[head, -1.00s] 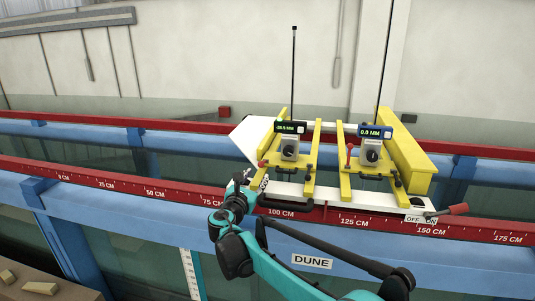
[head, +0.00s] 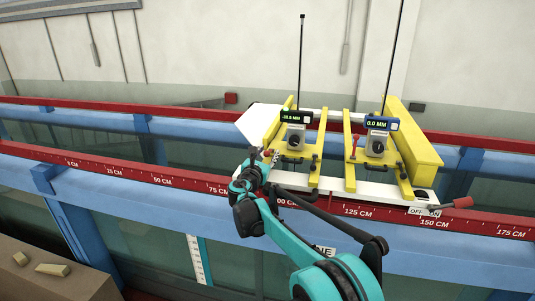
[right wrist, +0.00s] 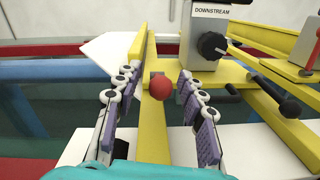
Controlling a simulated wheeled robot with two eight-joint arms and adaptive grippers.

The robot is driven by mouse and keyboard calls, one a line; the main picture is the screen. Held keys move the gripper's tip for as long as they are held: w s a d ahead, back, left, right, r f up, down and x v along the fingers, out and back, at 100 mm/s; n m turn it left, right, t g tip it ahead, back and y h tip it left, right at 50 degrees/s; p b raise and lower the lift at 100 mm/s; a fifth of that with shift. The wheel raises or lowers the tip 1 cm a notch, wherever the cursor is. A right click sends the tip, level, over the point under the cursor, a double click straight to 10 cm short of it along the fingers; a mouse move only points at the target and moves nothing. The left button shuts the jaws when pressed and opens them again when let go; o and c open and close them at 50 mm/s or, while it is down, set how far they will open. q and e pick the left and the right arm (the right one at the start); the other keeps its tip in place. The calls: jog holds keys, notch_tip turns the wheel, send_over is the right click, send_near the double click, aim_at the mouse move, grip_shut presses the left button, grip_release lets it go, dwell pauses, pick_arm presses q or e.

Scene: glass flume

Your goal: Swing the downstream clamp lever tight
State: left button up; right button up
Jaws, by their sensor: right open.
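The downstream gauge carriage (head: 294,138) is the left one on the white plate, with a thin upright rod and a small display. In the right wrist view its grey block (right wrist: 205,35) reads DOWNSTREAM. The clamp lever's red ball knob (right wrist: 161,87) stands between the two fingers of my right gripper (right wrist: 156,76), close to the yellow bar. The fingers are open, with a gap on each side of the knob. In the head view my right gripper (head: 262,160) is at the carriage's left front. The lever's shaft is mostly hidden. My left gripper is not in view.
A second yellow carriage (head: 377,145) with its own red knob stands to the right, beside a yellow beam (head: 414,137). A red-handled switch lever (head: 460,203) sits at the plate's right end. Red scale rails (head: 130,172) run along the blue-framed flume.

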grip_shut()
